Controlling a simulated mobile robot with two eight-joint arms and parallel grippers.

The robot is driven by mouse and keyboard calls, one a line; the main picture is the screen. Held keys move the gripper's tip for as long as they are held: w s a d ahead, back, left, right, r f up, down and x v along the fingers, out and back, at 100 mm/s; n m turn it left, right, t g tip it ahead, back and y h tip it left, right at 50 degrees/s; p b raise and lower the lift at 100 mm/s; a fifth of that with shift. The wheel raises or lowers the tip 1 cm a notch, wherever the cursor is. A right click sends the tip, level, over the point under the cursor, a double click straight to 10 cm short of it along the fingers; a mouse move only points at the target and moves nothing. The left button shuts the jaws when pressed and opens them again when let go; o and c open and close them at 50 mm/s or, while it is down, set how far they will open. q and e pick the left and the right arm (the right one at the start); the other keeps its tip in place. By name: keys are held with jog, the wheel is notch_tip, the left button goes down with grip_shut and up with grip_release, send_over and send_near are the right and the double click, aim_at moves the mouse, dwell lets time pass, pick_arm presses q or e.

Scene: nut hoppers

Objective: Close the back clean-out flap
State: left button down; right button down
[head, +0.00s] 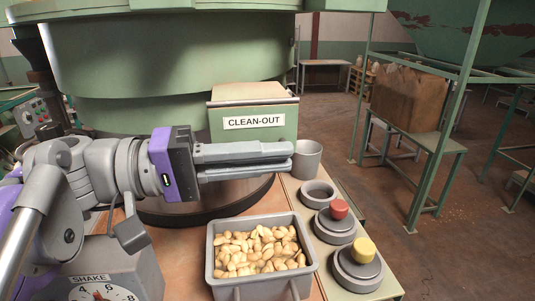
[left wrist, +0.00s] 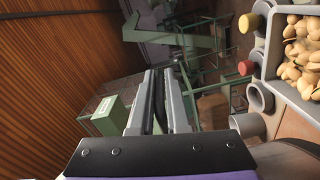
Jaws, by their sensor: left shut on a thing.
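A green box labelled CLEAN-OUT (head: 253,122) stands against the green hopper in the head view; its top (head: 247,92) has a grey strip along the front edge. My left gripper (head: 291,158) reaches across in front of the box's lower part, fingers close together and pointing right towards a grey cup. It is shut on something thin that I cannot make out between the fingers. My right gripper is not in view.
A grey cup (head: 307,160) stands just beyond the fingertips. A grey bin (head: 240,292) of nuts is in front, with a grey ring (head: 318,193), a red knob (head: 339,209) and a yellow knob (head: 364,250) at its right. A SHAKE dial box (head: 135,262) stands lower left.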

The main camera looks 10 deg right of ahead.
pick_arm(q)
jog(key=shift+r, duration=0.1)
dwell(0.3)
jog(key=c, duration=0.9)
grip_release()
jog(key=shift+w, duration=0.1)
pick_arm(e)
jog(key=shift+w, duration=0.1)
pick_arm(q)
jog(key=shift+a, duration=0.1)
jog(key=a+b, duration=0.1)
jog(key=a, duration=0.9)
jog(key=shift+a, duration=0.3)
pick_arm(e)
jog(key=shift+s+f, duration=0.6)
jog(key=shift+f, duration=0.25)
